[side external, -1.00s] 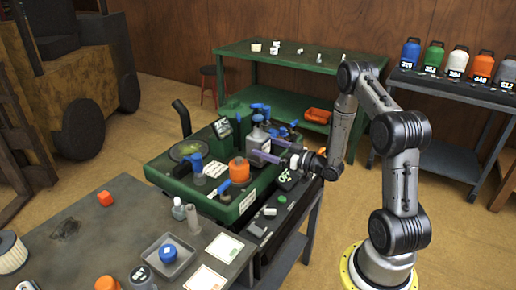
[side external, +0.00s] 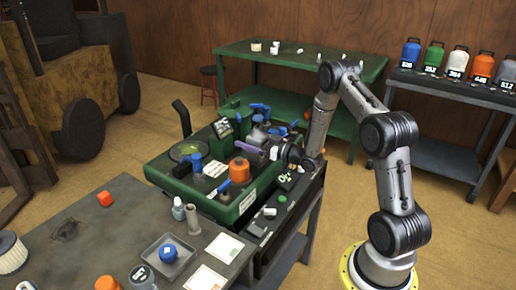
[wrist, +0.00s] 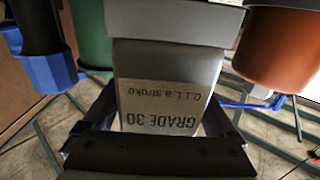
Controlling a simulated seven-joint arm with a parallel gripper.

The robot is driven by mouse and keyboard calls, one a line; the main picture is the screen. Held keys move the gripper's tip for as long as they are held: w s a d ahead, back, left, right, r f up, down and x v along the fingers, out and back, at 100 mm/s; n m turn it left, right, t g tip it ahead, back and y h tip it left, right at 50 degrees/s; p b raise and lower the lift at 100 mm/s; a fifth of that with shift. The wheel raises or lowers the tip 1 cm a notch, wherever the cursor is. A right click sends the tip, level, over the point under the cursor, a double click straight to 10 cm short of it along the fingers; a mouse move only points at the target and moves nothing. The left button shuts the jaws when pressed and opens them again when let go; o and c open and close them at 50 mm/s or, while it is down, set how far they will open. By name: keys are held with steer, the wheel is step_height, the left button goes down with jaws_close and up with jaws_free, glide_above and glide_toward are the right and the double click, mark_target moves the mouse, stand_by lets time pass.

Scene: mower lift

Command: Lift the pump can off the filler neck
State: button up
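The pump can (wrist: 165,62) is a grey can with a label reading "GRADE 30". It fills the middle of the wrist view, with my fingers on either side of it. In the side view it stands on the green mower deck (side external: 160,170), partly hidden by my gripper (side external: 252,153), which has reached it from the right. My gripper's fingers also show in the wrist view (wrist: 160,115), close to the can's sides. I cannot tell whether they press on it. The filler neck under the can is hidden.
An orange cap-like container (side external: 239,170) stands on the deck near my gripper. Blue-handled parts are close around the can. A grey bench (side external: 120,220) with a tray and small parts lies in front. A green bench (side external: 290,62) stands behind.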

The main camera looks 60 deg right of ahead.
jaws_close()
steer(key=shift+r, duration=0.2)
steer(key=shift+r, duration=0.1)
